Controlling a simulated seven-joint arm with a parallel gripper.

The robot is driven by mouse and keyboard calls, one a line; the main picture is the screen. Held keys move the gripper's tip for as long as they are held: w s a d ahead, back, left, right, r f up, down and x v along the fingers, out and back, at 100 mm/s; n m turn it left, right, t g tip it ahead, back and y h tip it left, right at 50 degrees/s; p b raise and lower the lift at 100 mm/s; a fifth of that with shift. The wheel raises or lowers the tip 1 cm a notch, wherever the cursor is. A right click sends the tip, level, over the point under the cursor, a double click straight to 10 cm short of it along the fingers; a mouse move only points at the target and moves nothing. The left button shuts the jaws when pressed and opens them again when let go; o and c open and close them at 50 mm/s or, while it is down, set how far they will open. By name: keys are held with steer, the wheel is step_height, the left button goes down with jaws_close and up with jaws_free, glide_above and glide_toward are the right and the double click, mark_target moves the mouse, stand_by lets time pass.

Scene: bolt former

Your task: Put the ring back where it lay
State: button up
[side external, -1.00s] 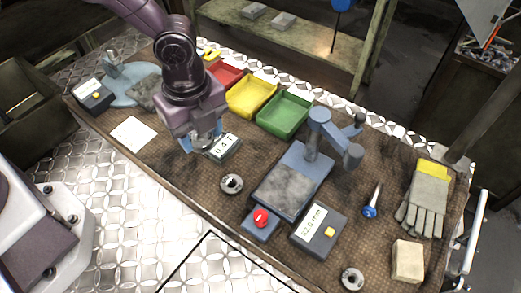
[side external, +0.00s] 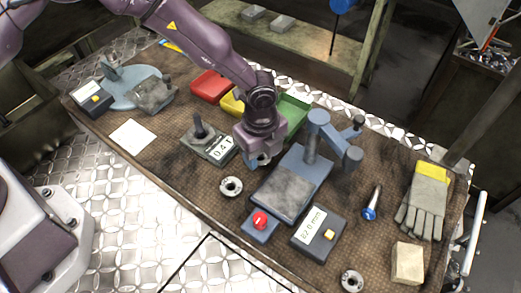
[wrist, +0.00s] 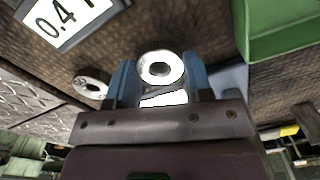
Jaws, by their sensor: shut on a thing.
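My gripper (side external: 258,160) is shut on a pale ring (wrist: 160,68), which shows between its blue fingers in the wrist view. In the side view my gripper is low, between the gauge with a dark upright post (side external: 208,142) and the press's blue-grey plate (side external: 285,190). The held ring is mostly hidden there. A second ring (side external: 231,187) lies flat on the brown mat, in front of and left of my gripper; it also shows in the wrist view (wrist: 92,85). A third ring (side external: 351,281) lies near the table's front right.
Red (side external: 210,86) and green (side external: 292,112) trays stand behind my gripper, with a yellow one partly hidden between. The press's column (side external: 318,135) rises to the right. A red-button box (side external: 259,222) and a display box (side external: 319,233) stand in front of the press. Gloves (side external: 425,205) lie far right.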

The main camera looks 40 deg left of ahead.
steer(key=shift+f, duration=0.15)
steer(key=o, duration=0.9)
steer(key=shift+o, duration=0.2)
step_height(320, 180, up, 12)
steer(key=shift+r, duration=0.2)
